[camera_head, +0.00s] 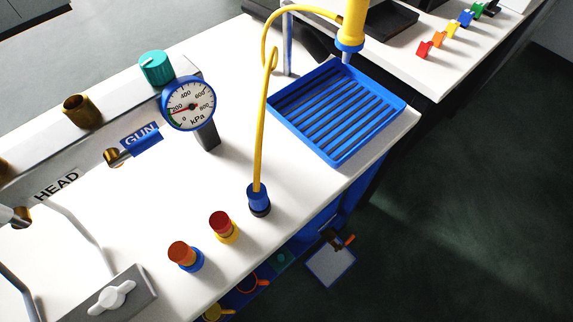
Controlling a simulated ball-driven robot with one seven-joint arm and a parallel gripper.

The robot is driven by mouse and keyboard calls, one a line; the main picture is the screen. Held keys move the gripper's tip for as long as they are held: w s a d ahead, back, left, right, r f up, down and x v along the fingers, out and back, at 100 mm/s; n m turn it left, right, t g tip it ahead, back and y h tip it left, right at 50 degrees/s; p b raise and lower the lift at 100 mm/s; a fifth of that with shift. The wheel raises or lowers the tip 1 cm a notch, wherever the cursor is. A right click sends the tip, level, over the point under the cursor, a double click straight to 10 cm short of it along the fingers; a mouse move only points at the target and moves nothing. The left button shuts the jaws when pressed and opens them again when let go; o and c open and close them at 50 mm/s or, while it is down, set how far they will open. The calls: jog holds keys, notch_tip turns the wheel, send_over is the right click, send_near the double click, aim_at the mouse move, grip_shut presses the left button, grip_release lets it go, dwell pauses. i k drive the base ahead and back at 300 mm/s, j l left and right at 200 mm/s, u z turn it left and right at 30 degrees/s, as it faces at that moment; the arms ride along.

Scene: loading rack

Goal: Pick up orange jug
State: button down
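An orange jug (263,283) appears to stand on the blue lower shelf under the front edge of the white counter. Only an orange rim and a handle-like part pointing right show; the counter edge and shadow hide the rest. My gripper is not in view, and nothing is seen touching the orange jug.
A yellow vessel (214,313) and a teal one (282,259) are on the same shelf. The white counter (140,215) overhangs them and carries a blue grated tray (338,152), a yellow hose (260,130) and a pressure gauge (190,104).

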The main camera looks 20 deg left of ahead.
aim_at(253, 283)
jog(key=k+l+u, duration=0.1)
jog(key=l+u, duration=0.2)
jog(key=u, duration=0.15)
jog(key=k+l+u, duration=0.15)
jog(key=l+u, duration=0.25)
jog(key=k+l+u, duration=0.25)
jog(key=k+l, duration=0.55)
jog(key=k, duration=0.05)
